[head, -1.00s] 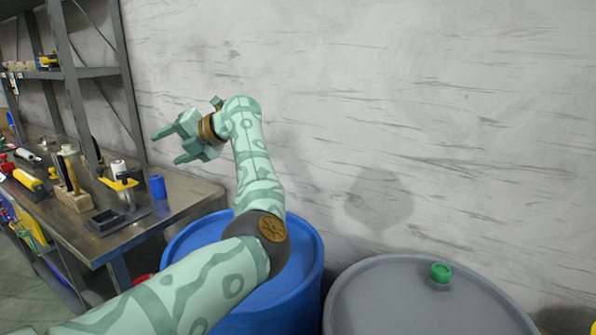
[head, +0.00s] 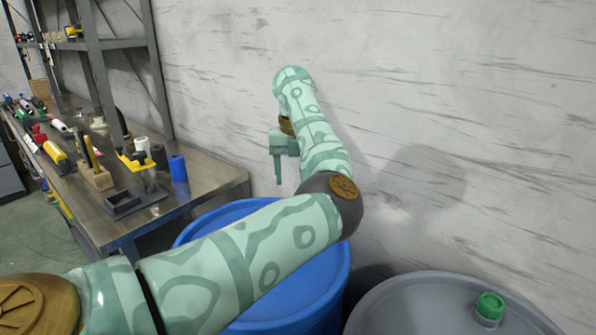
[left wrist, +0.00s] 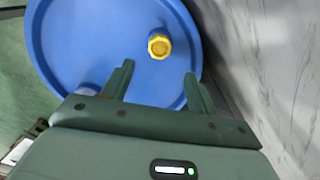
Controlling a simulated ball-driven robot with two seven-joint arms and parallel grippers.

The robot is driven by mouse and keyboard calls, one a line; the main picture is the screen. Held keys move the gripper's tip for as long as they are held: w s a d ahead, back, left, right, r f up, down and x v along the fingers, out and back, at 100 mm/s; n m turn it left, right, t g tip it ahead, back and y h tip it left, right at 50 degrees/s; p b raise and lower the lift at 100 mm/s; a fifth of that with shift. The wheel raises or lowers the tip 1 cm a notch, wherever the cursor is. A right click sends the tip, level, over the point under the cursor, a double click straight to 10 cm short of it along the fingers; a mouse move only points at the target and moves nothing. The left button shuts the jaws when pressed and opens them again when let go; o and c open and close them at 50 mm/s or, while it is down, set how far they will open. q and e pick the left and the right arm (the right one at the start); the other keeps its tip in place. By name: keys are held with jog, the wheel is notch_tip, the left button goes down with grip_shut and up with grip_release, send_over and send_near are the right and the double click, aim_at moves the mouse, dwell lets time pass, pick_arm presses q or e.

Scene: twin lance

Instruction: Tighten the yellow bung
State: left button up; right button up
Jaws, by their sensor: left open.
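The yellow bung (left wrist: 159,45) sits on the top of the blue drum (left wrist: 90,45) in the left wrist view, a little beyond my fingertips and between their lines. In the head view the blue drum (head: 300,300) stands below my arm, and the bung is hidden there. My left gripper (left wrist: 158,70) is open and empty, with one finger on each side of the picture's middle. In the head view my left gripper (head: 279,180) points down above the drum, partly hidden by my forearm. My right gripper is in neither view.
A grey drum (head: 420,310) with a green bung (head: 490,306) stands to the right. A metal workbench (head: 205,190) with tools and a blue cup (head: 178,168) is at the left. A pale wall (head: 420,90) rises close behind the drums.

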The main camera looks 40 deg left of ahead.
pick_arm(q)
notch_tip(320, 180, down, 8)
jog(key=b, duration=0.4)
jog(key=shift+w+f, duration=0.15)
jog(key=shift+f+b, duration=0.5)
jog(key=shift+f, duration=0.3)
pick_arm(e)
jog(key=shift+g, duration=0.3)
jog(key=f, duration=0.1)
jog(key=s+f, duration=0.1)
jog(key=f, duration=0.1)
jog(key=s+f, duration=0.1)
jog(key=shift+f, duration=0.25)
